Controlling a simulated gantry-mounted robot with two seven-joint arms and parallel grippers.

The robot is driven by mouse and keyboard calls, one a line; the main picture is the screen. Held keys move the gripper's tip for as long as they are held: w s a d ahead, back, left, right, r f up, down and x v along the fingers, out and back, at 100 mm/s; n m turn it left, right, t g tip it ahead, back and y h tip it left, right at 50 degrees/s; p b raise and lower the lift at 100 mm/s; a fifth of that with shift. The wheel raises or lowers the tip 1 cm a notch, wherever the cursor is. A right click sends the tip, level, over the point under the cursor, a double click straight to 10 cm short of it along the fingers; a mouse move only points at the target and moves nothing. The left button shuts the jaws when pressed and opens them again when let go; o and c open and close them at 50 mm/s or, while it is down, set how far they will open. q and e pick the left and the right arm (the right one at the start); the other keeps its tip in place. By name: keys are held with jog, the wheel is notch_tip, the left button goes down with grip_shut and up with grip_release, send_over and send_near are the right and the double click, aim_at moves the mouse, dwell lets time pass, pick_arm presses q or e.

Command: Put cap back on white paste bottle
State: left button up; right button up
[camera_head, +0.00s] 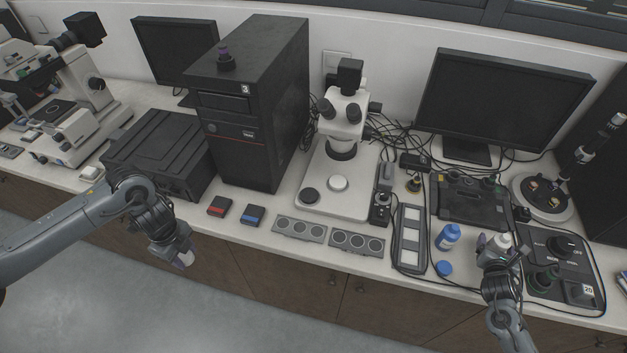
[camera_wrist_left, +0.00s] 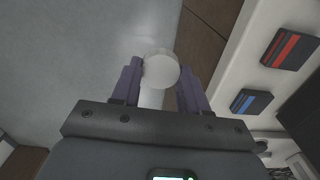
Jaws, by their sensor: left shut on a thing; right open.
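My left gripper (camera_head: 183,259) hangs past the bench's front edge, above the floor. It is shut on a round white cap-like piece (camera_wrist_left: 161,69), which shows between its purple fingers in the left wrist view. My right gripper (camera_head: 497,250) is low over the right part of the bench. It is open, close to a small white bottle (camera_head: 502,239) that it partly hides. I cannot tell whether they touch. A blue bottle with a white label (camera_head: 448,237) stands left of it. A round blue cap-like piece (camera_head: 444,268) lies near the front edge.
A black tower (camera_head: 245,110) and a stereo microscope (camera_head: 343,125) stand at the middle back. A red-marked box (camera_head: 219,207) and a blue-marked box (camera_head: 252,215) lie near the front edge. Grey socket strips (camera_head: 300,229) and a white-panelled tray (camera_head: 411,238) take up the front. Cables cross the right side.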

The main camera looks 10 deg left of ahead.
aim_at(507, 237)
jog(key=c, duration=1.2)
jog(key=shift+o, duration=0.2)
jog(key=shift+r, duration=0.15)
pick_arm(q)
jog(key=shift+r+p, duration=0.7)
pick_arm(e)
notch_tip(507, 237, up, 10)
jog(key=shift+f, duration=0.1)
